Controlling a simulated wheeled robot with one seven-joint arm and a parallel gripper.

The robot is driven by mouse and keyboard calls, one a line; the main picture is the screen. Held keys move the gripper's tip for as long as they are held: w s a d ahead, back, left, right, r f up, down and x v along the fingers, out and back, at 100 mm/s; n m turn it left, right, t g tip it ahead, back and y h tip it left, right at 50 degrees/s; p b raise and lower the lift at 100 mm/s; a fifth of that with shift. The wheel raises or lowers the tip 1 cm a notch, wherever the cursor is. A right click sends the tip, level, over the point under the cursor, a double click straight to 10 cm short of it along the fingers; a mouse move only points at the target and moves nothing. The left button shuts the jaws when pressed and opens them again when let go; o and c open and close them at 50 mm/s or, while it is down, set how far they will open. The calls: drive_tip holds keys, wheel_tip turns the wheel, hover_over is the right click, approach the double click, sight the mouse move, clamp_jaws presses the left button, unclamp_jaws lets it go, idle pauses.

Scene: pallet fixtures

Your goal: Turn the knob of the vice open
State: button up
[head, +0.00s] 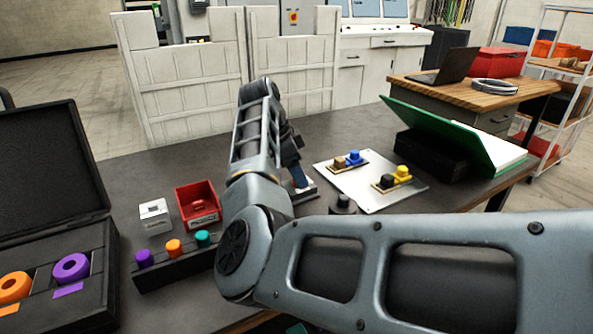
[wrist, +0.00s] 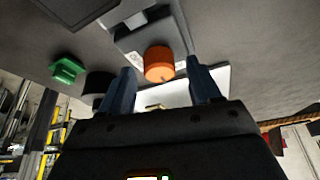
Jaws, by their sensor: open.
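Nothing is held. I cannot tell whether the fingertips are level with the knob. In the head view my gripper (head: 299,172) points down over a small grey base (head: 306,192), and my arm hides the knob and most of the vice.
A white sheet (head: 385,188) with coloured pegs lies right of my gripper, with a dark round piece (head: 343,204) near it. A red bin (head: 198,204), a white block (head: 154,216) and a black rack (head: 175,266) stand left.

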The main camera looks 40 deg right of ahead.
drive_tip(key=shift+f, duration=0.15)
drive_tip(key=shift+c, duration=0.4)
drive_tip(key=c, duration=1)
drive_tip(key=shift+o, duration=0.2)
drive_tip(key=m+g+y+p, duration=0.1)
drive_tip(key=m, duration=0.2)
drive_tip(key=shift+w+d+m, duration=0.1)
drive_tip(key=shift+m, duration=0.3)
drive_tip(key=m, duration=0.2)
drive_tip(key=m+g+y, duration=0.1)
drive_tip(key=m, duration=0.1)
drive_tip(key=shift+d+m+y, duration=0.1)
drive_tip(key=shift+m+y, duration=0.2)
drive_tip(key=m+b, duration=0.1)
drive_tip(key=m, duration=0.1)
drive_tip(key=m+y+b, duration=0.1)
drive_tip(key=m, duration=0.1)
drive_tip(key=shift+d+y, duration=0.15)
drive_tip(key=shift+y, duration=0.15)
drive_tip(key=shift+m+y+b, duration=0.3)
drive_tip(key=shift+m+y, duration=0.2)
drive_tip(key=shift+m, duration=0.9)
drive_tip(key=shift+m+y+b, duration=0.25)
drive_tip(key=shift+m+y, duration=0.25)
drive_tip(key=shift+m, duration=0.9)
